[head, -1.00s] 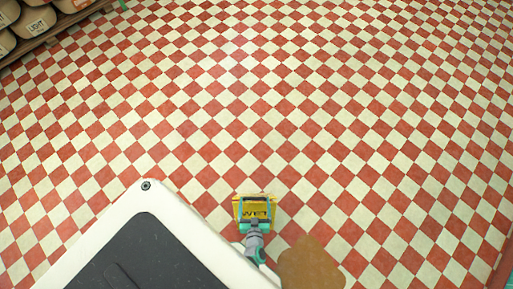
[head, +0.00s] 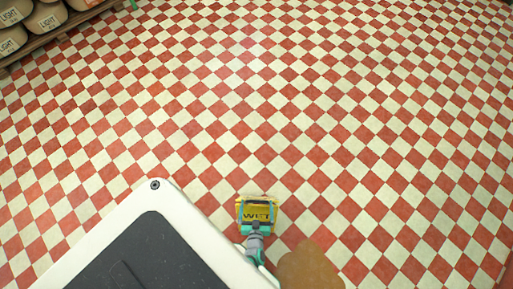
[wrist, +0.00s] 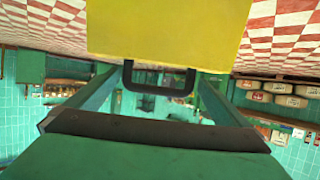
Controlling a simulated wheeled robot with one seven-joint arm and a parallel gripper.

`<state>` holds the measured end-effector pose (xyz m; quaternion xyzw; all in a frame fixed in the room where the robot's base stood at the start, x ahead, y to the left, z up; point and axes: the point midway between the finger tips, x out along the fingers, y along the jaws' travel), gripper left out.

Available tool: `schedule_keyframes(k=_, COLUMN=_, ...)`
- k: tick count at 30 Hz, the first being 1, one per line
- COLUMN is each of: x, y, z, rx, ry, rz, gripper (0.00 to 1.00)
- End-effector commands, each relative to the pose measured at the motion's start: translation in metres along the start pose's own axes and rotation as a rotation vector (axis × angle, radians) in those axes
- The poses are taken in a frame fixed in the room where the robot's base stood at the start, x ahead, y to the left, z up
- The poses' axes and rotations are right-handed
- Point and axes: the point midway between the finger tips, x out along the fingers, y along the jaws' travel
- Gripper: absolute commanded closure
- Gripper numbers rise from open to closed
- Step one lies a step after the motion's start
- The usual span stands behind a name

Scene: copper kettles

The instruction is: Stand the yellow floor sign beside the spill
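The yellow floor sign (head: 258,212), with dark "WET" lettering, is at the front of my base in the head view. My gripper (head: 257,223) is at the sign, with its teal fingers at both sides of the sign's handle. In the wrist view the yellow panel (wrist: 168,30) and dark handle (wrist: 158,92) show between my fingertips (wrist: 160,76), which seem closed on the handle's two ends. I cannot tell whether the sign touches the floor. The spill (head: 308,266) is a brown patch to the right of and nearer than the sign, apart from it.
My white base with its dark top fills the lower left. Shelves with several tubs (head: 47,22) stand at the far left. The red-and-white checkered floor (head: 330,120) ahead and to the right is clear.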

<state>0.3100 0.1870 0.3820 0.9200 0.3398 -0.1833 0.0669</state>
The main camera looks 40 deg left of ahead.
Motion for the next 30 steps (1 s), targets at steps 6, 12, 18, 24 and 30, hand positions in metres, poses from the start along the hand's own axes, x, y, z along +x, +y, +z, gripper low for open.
schedule_keyframes(k=6, x=-0.001, y=0.0, z=-0.002, rx=-0.001, ry=0.0, rz=0.001, gripper=0.0)
schedule_keyframes(k=12, x=-0.025, y=-0.002, z=-0.001, rx=-0.001, ry=-0.001, rz=-0.002, gripper=0.0)
schedule_keyframes(k=18, x=-0.066, y=-0.001, z=-0.001, rx=-0.002, ry=-0.001, rz=-0.003, gripper=0.0)
schedule_keyframes(k=24, x=-0.101, y=-0.001, z=-0.001, rx=-0.001, ry=-0.002, rz=-0.001, gripper=0.0)
schedule_keyframes(k=30, x=-0.118, y=0.0, z=-0.001, rx=0.0, ry=0.0, rz=0.0, gripper=0.0)
